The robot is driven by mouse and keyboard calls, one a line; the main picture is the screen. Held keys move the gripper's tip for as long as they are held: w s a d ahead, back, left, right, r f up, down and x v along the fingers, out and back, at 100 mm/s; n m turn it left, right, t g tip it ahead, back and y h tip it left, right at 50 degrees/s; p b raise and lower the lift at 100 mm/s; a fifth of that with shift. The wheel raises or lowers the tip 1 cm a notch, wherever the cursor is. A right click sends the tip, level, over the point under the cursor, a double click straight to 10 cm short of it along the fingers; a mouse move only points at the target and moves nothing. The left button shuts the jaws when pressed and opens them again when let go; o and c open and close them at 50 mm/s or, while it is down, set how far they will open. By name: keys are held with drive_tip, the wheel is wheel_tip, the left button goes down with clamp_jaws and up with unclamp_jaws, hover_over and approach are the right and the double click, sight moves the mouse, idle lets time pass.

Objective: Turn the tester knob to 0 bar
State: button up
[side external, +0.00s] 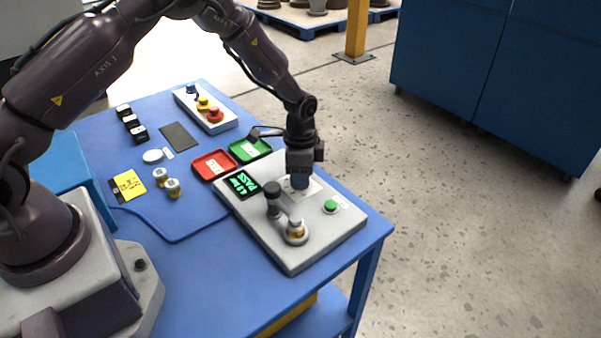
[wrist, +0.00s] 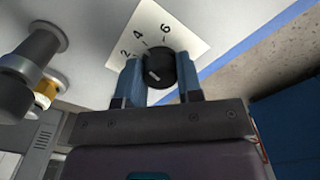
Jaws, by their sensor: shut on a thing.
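The tester knob (wrist: 160,66) is black and round. It sits on a white dial plate (wrist: 178,28) printed with 2, 4 and 6. A short white mark on the knob points toward the lower left of the wrist view. No numeral shows beside it. My gripper (wrist: 160,82) has its two blue fingers on either side of the knob, shut on it. In the side view my gripper (side external: 300,181) points down onto the white tester (side external: 285,256), and the fingers hide the knob.
On the tester, a dark clamp arm (side external: 274,198) stands over a brass valve (side external: 296,231), near a green button (side external: 330,206) and a lit green display (side external: 242,184). Red (side external: 213,165) and green (side external: 250,150) trays lie behind. Two loose valves (side external: 168,182) stand left on the blue table.

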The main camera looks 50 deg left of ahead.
drive_tip(key=n, duration=0.4)
drive_tip(key=shift+n, duration=0.3)
drive_tip(key=n, duration=0.3)
drive_tip(key=shift+d+n, duration=0.1)
drive_tip(key=shift+n, duration=0.3)
drive_tip(key=n, duration=0.3)
drive_tip(key=shift+r, duration=0.1)
drive_tip(key=shift+n, duration=1.9)
drive_tip(key=o, duration=0.9)
wheel_tip(320, 180, up, 13)
drive_tip(key=shift+f, duration=0.1)
